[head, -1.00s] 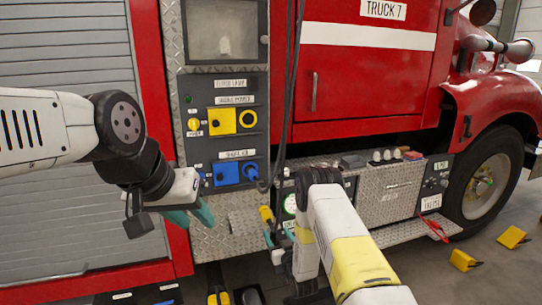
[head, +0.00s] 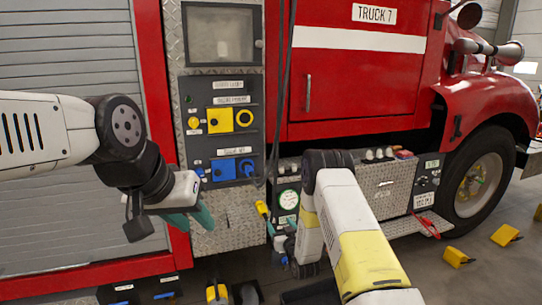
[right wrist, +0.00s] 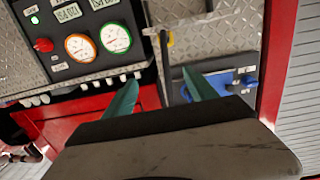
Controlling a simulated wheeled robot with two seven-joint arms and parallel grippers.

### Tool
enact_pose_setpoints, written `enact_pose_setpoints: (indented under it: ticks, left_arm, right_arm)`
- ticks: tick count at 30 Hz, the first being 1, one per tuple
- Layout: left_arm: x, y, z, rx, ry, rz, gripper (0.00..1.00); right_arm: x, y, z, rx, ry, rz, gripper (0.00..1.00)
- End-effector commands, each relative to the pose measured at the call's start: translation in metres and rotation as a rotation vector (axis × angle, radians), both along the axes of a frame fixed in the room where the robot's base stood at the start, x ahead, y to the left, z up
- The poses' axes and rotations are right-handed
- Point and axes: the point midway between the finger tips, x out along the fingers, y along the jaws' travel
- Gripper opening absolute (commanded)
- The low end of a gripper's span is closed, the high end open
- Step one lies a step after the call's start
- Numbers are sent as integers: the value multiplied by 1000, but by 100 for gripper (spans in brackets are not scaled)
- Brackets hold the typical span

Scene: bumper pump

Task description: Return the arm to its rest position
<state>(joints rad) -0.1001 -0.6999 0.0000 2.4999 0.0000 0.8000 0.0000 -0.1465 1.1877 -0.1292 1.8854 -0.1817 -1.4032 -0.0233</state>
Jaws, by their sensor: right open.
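My right arm (head: 345,220) reaches forward in the head view, bent, in front of the truck's lower panel. Its gripper is mostly hidden there behind the arm. In the right wrist view my right gripper (right wrist: 160,77) has its two teal fingers apart with nothing held between them. The fingers point towards the truck's panels, near a blue socket (right wrist: 225,82).
The red truck (head: 360,85) fills the back. Its panel holds a yellow socket (head: 221,120), a blue socket (head: 223,170) and a green-rimmed gauge (head: 289,199). Dark cables (head: 283,90) hang beside it. Yellow chocks (head: 456,257) lie on the floor at the right.

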Motion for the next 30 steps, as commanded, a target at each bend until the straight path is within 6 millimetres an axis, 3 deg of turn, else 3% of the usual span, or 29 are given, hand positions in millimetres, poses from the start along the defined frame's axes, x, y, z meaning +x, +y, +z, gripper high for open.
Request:
enact_pose_setpoints:
  ticks: [8, 14, 17, 23, 30]
  left_arm:
    - [0, 0, 0, 0, 0, 0, 36]
    - [0, 0, 0, 0, 0, 0, 36]
    - [0, 0, 0, 0, 0, 0, 36]
    - [0, 0, 0, 0, 0, 0, 36]
    - [0, 0, 0, 0, 0, 0, 36]
  right_arm:
    - [16, -18, 65, -17, 88, -41, 66]
    - [8, -41, 141, -26, 208, -83, 66]
    - [-10, -53, 179, -28, 282, -100, 66]
    - [-67, -74, 245, -24, 427, -123, 66]
    - [-170, -93, 302, -18, 601, -128, 66]
